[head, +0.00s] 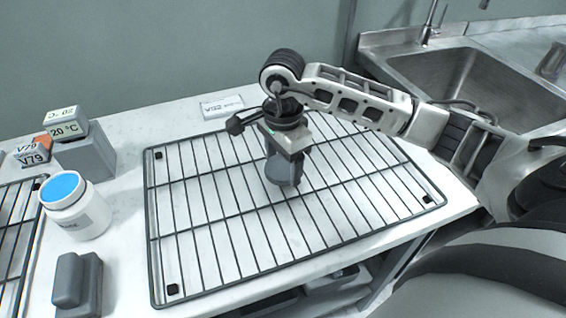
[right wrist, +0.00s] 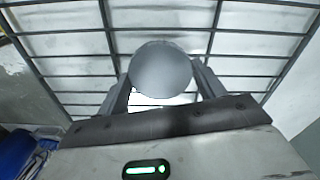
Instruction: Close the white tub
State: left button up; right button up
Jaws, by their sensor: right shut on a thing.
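The white tub (head: 78,212) stands on the white counter at the left in the head view. Its top is open and shows bright blue contents; a printed label is on its side. My right gripper (head: 284,165) is over the wire rack, well to the right of the tub, pointing down. It is shut on a grey round piece (head: 279,172), perhaps the lid. In the right wrist view the grey round piece (right wrist: 160,70) sits between the two fingers. Whether it touches the rack is unclear. My left gripper is not in view.
The wire rack (head: 192,240) covers the middle of the counter; part of another rack lies at the left edge. A grey block (head: 78,287), a grey box (head: 88,155) with a 20 °C display and a V79 tag surround the tub. A sink (head: 460,75) is at back right.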

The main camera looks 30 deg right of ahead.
jog(key=shift+r, duration=0.4)
jog(key=s+a+r+b, duration=0.1)
jog(key=s+a+r, duration=0.1)
jog(key=a+r, duration=0.9)
jog(key=a, duration=0.3)
jog(key=shift+r, duration=0.4)
jog(key=shift+s, duration=0.1)
jog(key=d+f+n, duration=0.2)
jog(key=n, duration=0.3)
jog(key=d+f+n, duration=0.2)
jog(key=f+n, duration=0.1)
jog(key=n, duration=0.2)
jog(key=d+f+n, duration=0.2)
jog(key=f+n, duration=0.1)
jog(key=n, duration=0.3)
jog(key=shift+s+d+f, duration=0.1)
jog(key=shift+s+d, duration=0.05)
jog(key=shift+s, duration=0.15)
jog(key=shift+s+d+f+n, duration=0.1)
jog(key=shift+d+f+n, duration=0.3)
jog(key=shift+n, duration=0.6)
